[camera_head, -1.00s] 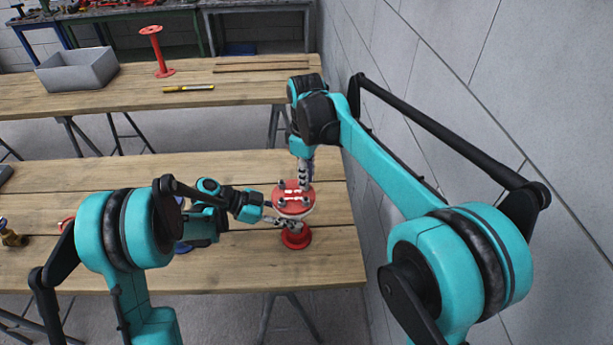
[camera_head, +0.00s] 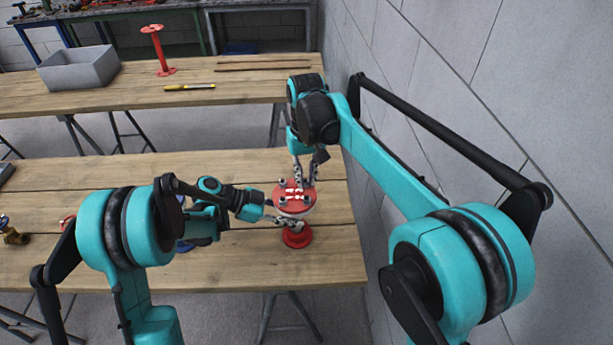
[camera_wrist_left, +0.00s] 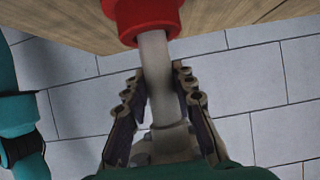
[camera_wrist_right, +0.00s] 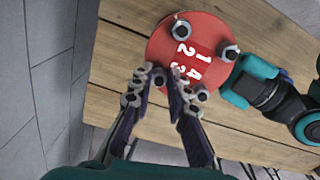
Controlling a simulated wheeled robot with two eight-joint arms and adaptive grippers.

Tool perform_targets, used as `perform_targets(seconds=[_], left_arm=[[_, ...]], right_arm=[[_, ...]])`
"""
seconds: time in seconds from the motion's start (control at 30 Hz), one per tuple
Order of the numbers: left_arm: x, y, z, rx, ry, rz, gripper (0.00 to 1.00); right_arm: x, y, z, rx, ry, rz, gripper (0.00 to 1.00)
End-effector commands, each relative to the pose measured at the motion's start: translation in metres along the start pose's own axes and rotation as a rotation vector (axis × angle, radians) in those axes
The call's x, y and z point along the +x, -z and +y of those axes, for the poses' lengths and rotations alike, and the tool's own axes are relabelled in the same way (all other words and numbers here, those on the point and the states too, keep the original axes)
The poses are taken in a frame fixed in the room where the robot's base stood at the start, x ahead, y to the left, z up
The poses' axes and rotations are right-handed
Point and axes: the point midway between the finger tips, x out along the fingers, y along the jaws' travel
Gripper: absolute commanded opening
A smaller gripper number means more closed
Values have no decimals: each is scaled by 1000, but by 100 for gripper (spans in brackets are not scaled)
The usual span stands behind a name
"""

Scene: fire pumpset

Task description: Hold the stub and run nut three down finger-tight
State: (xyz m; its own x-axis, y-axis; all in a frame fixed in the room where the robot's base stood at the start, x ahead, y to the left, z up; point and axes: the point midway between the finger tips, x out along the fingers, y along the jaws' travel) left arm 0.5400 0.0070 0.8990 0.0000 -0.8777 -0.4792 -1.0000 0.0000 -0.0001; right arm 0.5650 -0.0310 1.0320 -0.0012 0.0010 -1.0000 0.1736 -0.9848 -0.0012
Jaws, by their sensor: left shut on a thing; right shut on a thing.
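The stub has a round red top flange (camera_head: 291,203), marked 1 to 4, and a red base (camera_head: 297,238) on the near table. My left gripper (camera_head: 288,222) is shut on its grey pipe below the top flange; the pipe (camera_wrist_left: 154,60) shows between the fingers in the left wrist view. My right gripper (camera_wrist_right: 161,74) points down at the flange beside the figure 3. It is shut on nut three (camera_wrist_right: 159,79), mostly hidden by the fingertips. Other nuts show by 2 (camera_wrist_right: 181,28), by 1 (camera_wrist_right: 230,52) and near 4 (camera_wrist_right: 201,92).
A grey bin (camera_head: 78,70), a red spool-like part (camera_head: 158,50) and a yellow tool (camera_head: 189,87) are on the far table. A block wall (camera_head: 450,80) stands close on the right.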

Motion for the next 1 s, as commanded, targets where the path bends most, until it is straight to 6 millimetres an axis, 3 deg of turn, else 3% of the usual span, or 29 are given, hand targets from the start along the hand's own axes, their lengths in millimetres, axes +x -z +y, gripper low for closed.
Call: perform_targets(seconds=[0.6, 1.0], left_arm=[[0, -1, 0, 0, 0, -2, 4], [0, -1, 0, 0, 0, -2, 4]], right_arm=[[0, 1, -2, 576, 0, 1, 0], [0, 2, -3, 831, 0, 1, 0]])
